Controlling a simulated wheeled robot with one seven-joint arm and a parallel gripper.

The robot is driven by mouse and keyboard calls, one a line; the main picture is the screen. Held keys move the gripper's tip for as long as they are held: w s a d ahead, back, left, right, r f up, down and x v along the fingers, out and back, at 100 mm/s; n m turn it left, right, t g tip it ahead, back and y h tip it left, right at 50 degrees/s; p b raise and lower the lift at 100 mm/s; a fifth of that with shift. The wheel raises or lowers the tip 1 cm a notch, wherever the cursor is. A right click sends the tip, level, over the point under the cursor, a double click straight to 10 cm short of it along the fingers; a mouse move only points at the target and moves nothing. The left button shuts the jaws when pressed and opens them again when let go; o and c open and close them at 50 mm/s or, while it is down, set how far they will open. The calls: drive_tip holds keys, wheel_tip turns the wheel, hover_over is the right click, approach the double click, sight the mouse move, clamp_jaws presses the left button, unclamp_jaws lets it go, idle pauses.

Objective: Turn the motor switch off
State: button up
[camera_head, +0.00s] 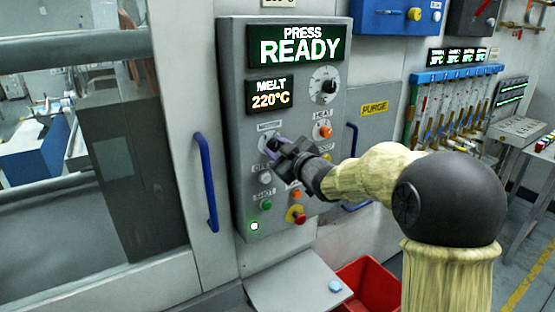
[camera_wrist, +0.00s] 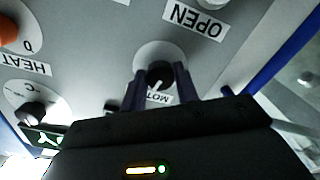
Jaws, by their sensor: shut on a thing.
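The motor switch (camera_wrist: 155,70) is a black rotary knob with a white pointer mark on a round pale plate, under a partly hidden "MOTOR" label. My gripper (camera_wrist: 160,86) has its two dark fingers on either side of the knob and is shut on it. In the head view, my gripper (camera_head: 273,145) reaches the grey control panel (camera_head: 235,150) from the right, just below the "MOTOR" label. The fingers cover most of the knob there. The wrist view is upside down, and I cannot tell which setting the pointer marks.
The orange heat knob (camera_head: 323,131) and a black dial (camera_head: 328,86) are close by on the panel. Below are a green button (camera_head: 265,205) and a red stop button (camera_head: 297,215). A blue door handle (camera_head: 207,182) is to the left. The display (camera_head: 297,47) reads "PRESS READY".

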drive_tip(key=n+b, duration=0.5)
drive_tip(key=shift+f+n, duration=0.2)
drive_tip(key=shift+n, duration=0.1)
drive_tip(key=shift+r+n+b, duration=0.15)
drive_tip(key=shift+n+b, duration=1.5)
drive_tip(key=shift+n, duration=0.35)
drive_tip(key=o, duration=1)
drive_tip(key=shift+a, duration=0.1)
drive_tip(key=shift+c, duration=0.2)
drive_tip(key=shift+s+r, duration=0.1)
drive_tip(key=b+v, duration=0.1)
drive_tip(key=v, duration=1.6)
